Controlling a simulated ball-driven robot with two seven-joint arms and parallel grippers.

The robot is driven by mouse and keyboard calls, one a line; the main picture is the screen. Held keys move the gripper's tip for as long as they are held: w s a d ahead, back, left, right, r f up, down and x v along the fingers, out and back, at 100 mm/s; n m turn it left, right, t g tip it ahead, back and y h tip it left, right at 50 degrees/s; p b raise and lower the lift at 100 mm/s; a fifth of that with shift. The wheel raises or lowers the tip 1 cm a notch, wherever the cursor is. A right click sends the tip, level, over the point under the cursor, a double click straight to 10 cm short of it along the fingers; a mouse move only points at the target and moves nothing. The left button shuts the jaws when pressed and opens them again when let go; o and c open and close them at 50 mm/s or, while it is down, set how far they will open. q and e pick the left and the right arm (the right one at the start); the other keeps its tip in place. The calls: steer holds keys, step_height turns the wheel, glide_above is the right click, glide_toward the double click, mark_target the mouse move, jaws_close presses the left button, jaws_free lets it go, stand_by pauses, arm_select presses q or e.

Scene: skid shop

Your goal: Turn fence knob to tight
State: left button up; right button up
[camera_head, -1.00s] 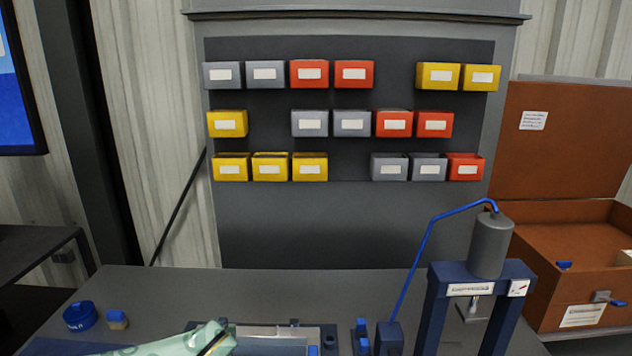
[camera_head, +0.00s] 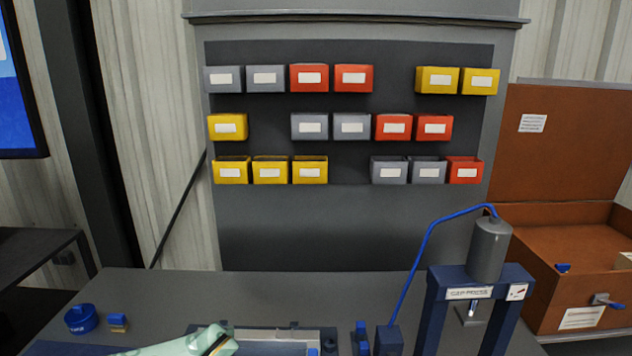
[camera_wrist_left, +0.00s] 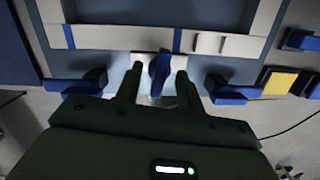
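A blue knob (camera_wrist_left: 160,72) stands at the pale metal fence bar (camera_wrist_left: 110,38) of a fixture in the left wrist view. The two dark fingers of my left gripper (camera_wrist_left: 158,75) are on either side of the knob, with a visible gap between them and it. The gripper appears open around it. In the head view my pale green left arm comes in at the bottom, beside the fixture (camera_head: 262,332) on the bench; its fingers and the knob cannot be made out there. My right gripper is in neither current view.
A dark blue press (camera_head: 436,300) with a grey cylinder and blue hose stands right of the fixture. A brown open case (camera_head: 590,240) is at the right. A blue round container (camera_head: 81,320) is on the bench (camera_head: 170,290) at left. Several coloured bins hang behind.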

arm_select(q)
step_height(320, 180, up, 8)
steer(key=p, duration=0.6)
steer(key=shift+f, duration=0.25)
